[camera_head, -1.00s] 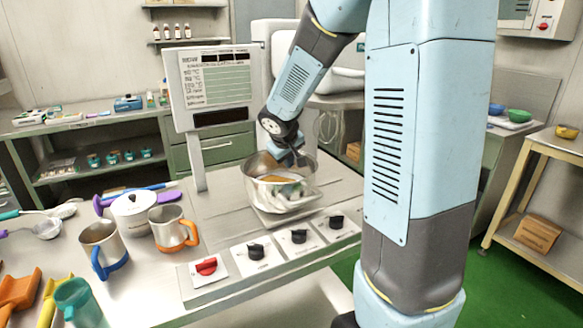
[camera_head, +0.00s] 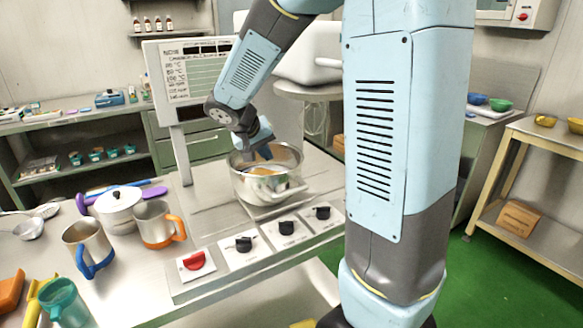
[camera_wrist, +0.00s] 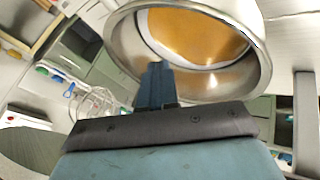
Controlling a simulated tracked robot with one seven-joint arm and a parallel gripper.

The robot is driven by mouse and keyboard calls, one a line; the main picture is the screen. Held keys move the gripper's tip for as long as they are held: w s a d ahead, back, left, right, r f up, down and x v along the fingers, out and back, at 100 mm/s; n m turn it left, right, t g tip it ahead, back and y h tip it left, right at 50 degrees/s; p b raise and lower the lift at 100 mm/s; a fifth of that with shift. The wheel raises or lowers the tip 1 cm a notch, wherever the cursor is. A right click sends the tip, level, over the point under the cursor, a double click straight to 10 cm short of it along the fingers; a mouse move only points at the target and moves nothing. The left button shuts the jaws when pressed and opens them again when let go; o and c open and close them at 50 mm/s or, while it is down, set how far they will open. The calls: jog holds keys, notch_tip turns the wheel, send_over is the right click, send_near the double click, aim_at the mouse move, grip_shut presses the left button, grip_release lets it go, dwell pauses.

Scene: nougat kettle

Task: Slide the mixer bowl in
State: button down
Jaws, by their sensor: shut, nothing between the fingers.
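The mixer bowl (camera_head: 243,188) is a shiny steel bowl with orange-brown contents. It stands upright on a steel worktop (camera_head: 225,232), behind a row of knobs. My gripper (camera_head: 262,152) reaches down at the bowl's far side, its tips over or just inside the opening. I cannot tell whether they touch the rim. In the wrist view the shut, empty fingers (camera_wrist: 155,78) show in front of the bowl's rim (camera_wrist: 262,60), with the orange contents beyond.
A display panel (camera_head: 188,72) on a post stands behind left of the bowl. A red knob (camera_head: 194,261) and several black knobs line the front. Steel mugs (camera_head: 88,245) and a lidded white pot (camera_head: 118,207) stand to the left. My arm blocks part of the right.

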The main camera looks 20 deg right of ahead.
send_near(292, 167)
notch_tip(292, 167, down, 5)
jog(key=s+a, duration=0.2)
jog(key=shift+s+d+r+m+h, duration=0.1)
jog(key=shift+d+m+h, duration=0.1)
jog(key=shift+d, duration=0.35)
jog(key=shift+s+d+m+h, duration=0.1)
jog(key=shift+d+m, duration=0.1)
jog(key=shift+d, duration=0.4)
jog(key=shift+s+d, duration=0.1)
jog(key=shift+d, duration=0.9)
